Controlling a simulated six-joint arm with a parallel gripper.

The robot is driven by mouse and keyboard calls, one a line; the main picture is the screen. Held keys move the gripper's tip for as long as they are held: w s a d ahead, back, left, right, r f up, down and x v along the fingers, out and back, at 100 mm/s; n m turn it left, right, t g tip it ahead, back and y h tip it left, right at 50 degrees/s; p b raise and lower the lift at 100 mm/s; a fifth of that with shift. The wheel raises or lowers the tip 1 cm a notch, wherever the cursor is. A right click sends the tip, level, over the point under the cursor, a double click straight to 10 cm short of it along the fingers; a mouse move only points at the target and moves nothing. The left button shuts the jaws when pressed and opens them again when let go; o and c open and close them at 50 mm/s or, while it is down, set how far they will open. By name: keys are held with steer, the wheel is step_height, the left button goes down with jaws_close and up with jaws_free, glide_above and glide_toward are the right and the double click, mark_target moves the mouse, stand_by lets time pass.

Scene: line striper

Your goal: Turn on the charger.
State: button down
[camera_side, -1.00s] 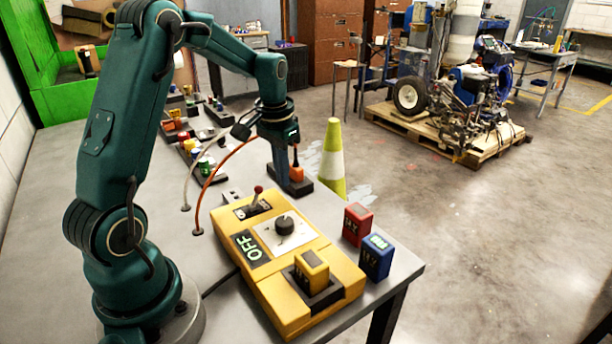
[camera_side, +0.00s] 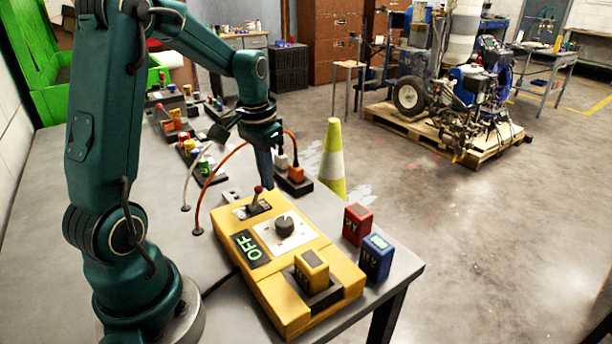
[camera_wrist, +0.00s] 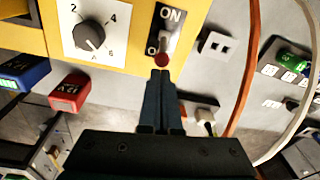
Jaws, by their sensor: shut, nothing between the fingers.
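The yellow charger (camera_side: 295,262) lies on the grey table, with an OFF display (camera_side: 249,249), a black dial (camera_side: 284,227) and a red-tipped toggle switch (camera_side: 257,195) at its far end. The wrist view shows the switch (camera_wrist: 165,48) on a plate marked ON, its red tip close to my fingertips. My gripper (camera_side: 266,178) is shut and empty, just above and beyond the switch in the side view. In the wrist view my gripper (camera_wrist: 160,75) has its fingertips beside the red tip; I cannot tell whether they touch. A yellow battery (camera_side: 312,270) sits in the charger's black slot.
A red block (camera_side: 357,224) and a blue block (camera_side: 376,257) stand right of the charger. An orange cable (camera_side: 218,170) and a pale cable arch over the table behind it. Connectors (camera_side: 295,176) lie just beyond my gripper. Coloured parts (camera_side: 190,140) fill the table's far end.

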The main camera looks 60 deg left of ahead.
steer(key=shift+s+r, duration=0.25)
steer(key=shift+s, duration=0.45)
steer(key=shift+s+r, duration=0.25)
steer(key=shift+s, duration=0.7)
steer(key=shift+r, duration=0.2)
steer(key=shift+r, duration=0.6)
steer(key=shift+w+r, duration=1.25)
steer(key=shift+w, duration=0.4)
steer(key=s+r, duration=0.5)
steer(key=s, duration=0.3)
steer(key=shift+s+r, duration=0.15)
steer(key=shift+r, duration=0.15)
